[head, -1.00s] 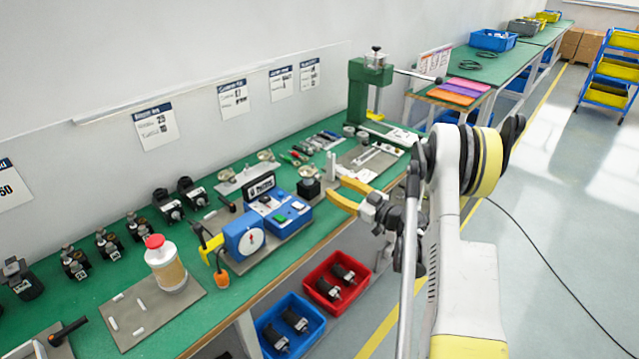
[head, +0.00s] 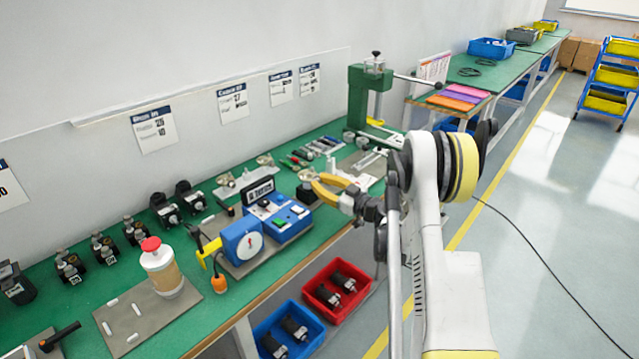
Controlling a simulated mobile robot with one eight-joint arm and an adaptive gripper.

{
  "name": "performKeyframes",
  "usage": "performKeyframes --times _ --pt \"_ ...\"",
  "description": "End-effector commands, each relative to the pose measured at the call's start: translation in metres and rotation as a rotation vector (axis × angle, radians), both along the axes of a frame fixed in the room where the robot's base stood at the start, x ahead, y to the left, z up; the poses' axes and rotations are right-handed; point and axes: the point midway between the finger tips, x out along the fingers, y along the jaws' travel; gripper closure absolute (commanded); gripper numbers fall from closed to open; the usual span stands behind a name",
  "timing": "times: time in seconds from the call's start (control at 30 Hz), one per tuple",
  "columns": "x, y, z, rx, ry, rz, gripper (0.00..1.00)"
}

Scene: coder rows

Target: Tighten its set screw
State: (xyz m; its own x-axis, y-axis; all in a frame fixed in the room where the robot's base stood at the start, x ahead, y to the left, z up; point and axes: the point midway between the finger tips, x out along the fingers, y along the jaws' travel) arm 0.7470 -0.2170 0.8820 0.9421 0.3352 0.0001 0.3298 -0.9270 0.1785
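My gripper (head: 316,188) has two yellow fingers spread apart over the front edge of the green bench. A small dark block (head: 305,195) sits just left of the fingertips, partly hidden by them; I cannot tell whether they touch it. Several black units with metal shafts or hubs stand along the wall side, one of them near the middle left (head: 165,212). Screwdriver-like hand tools (head: 300,156) lie on the bench behind the gripper. No set screw can be made out at this size.
A blue device with a dial (head: 243,243) and a blue button box (head: 278,216) stand left of the gripper. A green press (head: 357,100) stands behind. A white-and-tan bottle with a red cap (head: 162,268) is at front left. Red (head: 337,310) and blue (head: 268,328) bins sit below the bench edge.

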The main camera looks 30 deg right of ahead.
Motion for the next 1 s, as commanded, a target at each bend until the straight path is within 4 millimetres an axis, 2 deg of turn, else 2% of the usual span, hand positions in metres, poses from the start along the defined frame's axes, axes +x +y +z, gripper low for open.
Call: performKeyframes --times 0.27,0.47,1.0 --pt "-0.0002 -0.0001 -0.0002 0.022 0.008 0.000 1.00" --pt "-0.0002 -0.0001 -0.0003 0.105 0.037 0.000 1.00" --pt "-0.0003 0.0000 -0.0004 0.556 0.199 0.000 1.00"
